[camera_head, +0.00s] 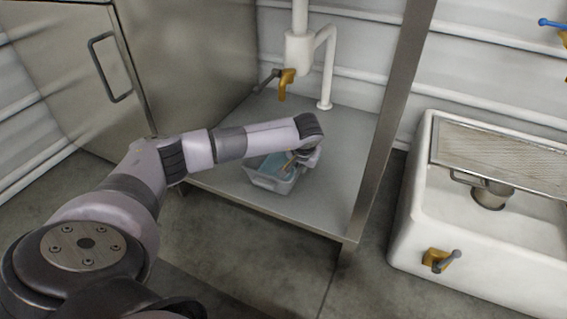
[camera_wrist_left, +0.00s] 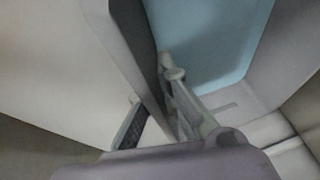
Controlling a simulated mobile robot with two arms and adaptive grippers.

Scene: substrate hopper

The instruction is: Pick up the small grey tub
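The small grey tub (camera_head: 262,181) sits on the grey shelf (camera_head: 318,205), near its front edge. Its inside looks light blue. My left gripper (camera_head: 291,163) is at the tub's right end in the head view, pointing down at the rim. In the left wrist view the tub's wall (camera_wrist_left: 146,50) runs between the two fingers of my left gripper (camera_wrist_left: 150,88). One finger is inside the tub over the blue, the other outside. Both are close to the wall, but whether they press on it is unclear. My forearm hides the tub's back edge. My right gripper is not in view.
A metal post (camera_head: 388,130) rises at the shelf's right side. A white sink (camera_head: 480,240) is further right. A steel cabinet (camera_head: 190,60) stands at the left.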

